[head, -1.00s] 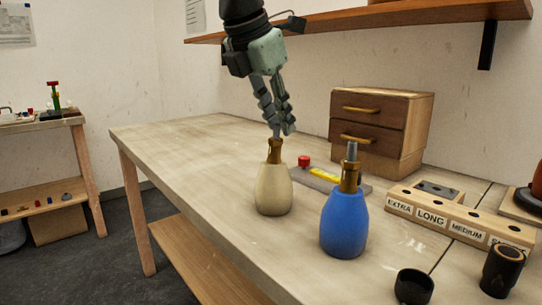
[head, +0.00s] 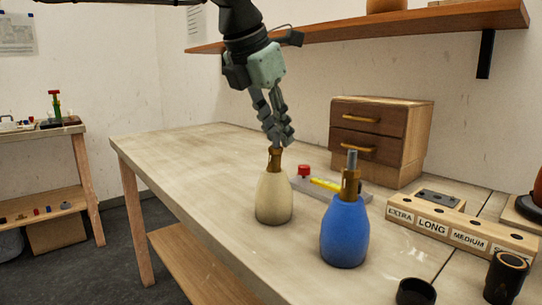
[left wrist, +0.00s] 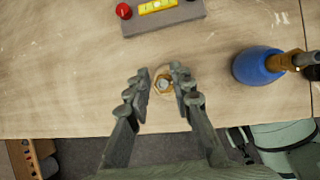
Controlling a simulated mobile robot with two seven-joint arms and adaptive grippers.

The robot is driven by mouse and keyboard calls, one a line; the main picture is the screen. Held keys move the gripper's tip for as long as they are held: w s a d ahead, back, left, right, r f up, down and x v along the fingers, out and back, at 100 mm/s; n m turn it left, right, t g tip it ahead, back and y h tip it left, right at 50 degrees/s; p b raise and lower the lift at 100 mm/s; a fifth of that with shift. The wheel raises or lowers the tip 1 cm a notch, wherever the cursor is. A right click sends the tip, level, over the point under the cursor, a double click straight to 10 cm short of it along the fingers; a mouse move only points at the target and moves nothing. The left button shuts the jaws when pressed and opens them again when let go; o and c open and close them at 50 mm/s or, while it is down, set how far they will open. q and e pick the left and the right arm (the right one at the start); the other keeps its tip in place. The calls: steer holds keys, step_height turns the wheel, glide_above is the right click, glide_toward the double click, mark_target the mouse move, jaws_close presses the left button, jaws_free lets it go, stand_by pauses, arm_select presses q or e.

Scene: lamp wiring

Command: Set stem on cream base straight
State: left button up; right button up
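The cream base (head: 273,200) stands upright on the workbench, with a brass neck (head: 274,160) on top. My left gripper (head: 279,140) points down just above this neck, its fingers on either side of the axis. In the left wrist view, a grey round end inside a brass ring (left wrist: 163,81) shows between my left fingertips (left wrist: 160,78). A small gap shows at the left finger; the right finger overlaps the ring's edge. The fingers hide most of the stem, so I cannot tell its tilt. My right gripper is not in view.
A blue base (head: 345,232) with a brass neck and grey stem stands close by on the right. Behind lies a grey block with a yellow level (head: 326,185) and a red knob (head: 304,170). A labelled wooden block (head: 460,233) and black cups (head: 415,292) are further right. The bench's left is clear.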

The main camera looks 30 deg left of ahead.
arm_select(q)
steer(key=shift+w+a+r, duration=0.1)
steer(key=shift+w+a, duration=0.1)
steer(key=shift+a, duration=0.35)
stand_by(1.1)
steer(key=shift+d, duration=0.1)
stand_by(0.3)
steer(key=shift+r+p, duration=2.35)
steer(key=shift+r, duration=0.65)
